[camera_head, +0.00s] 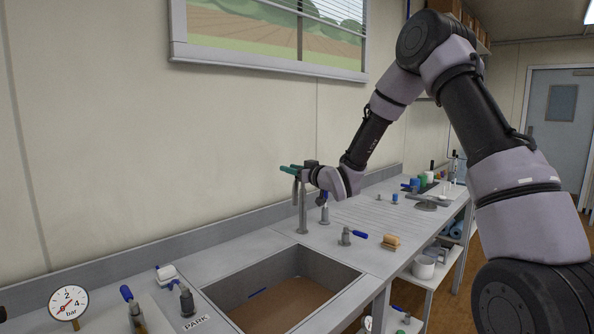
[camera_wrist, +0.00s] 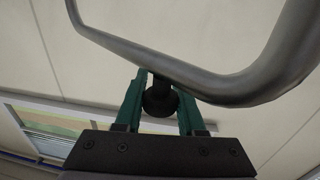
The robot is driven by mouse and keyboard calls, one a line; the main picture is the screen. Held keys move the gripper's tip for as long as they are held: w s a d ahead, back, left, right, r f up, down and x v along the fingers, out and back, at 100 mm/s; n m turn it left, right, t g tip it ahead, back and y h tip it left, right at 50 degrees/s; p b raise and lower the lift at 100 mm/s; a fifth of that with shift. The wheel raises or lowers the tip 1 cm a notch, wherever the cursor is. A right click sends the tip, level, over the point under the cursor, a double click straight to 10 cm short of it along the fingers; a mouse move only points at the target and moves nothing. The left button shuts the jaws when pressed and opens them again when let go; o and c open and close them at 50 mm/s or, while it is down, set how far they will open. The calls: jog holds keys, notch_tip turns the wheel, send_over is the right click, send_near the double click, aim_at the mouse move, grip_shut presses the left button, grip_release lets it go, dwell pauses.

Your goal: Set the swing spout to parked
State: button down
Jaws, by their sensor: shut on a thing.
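The swing spout (camera_head: 303,212) is a grey metal pipe rising from the counter behind the sink. Its curved tube fills the upper part of the wrist view (camera_wrist: 235,88). A black knob (camera_wrist: 159,101) sits on the underside of the tube. My gripper (camera_head: 290,169) is at the top of the spout, and its green fingers (camera_wrist: 163,86) are closed on either side of the knob. The PARK label (camera_head: 196,322) is on the counter at the front left of the sink. My gripper partly hides the spout's upper end in the head view.
The sink basin (camera_head: 285,291) is open below the spout. A pressure gauge (camera_head: 68,303) is at the lower left. The wall is close behind the spout.

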jog(key=w+a+m+t+h, duration=0.4)
jog(key=w+a+m+h, duration=0.3)
jog(key=a+h, duration=0.4)
jog(key=shift+w+a+r+m, duration=0.2)
jog(key=shift+a+m, duration=0.2)
jog(key=shift+a, duration=0.35)
jog(key=shift+r+h, duration=0.1)
jog(key=shift+h, duration=0.3)
jog(key=c, duration=0.8)
grip_release()
jog(key=o, duration=0.3)
jog(key=shift+w+a, duration=0.1)
jog(key=shift+w, duration=0.05)
jog(key=shift+f, duration=0.2)
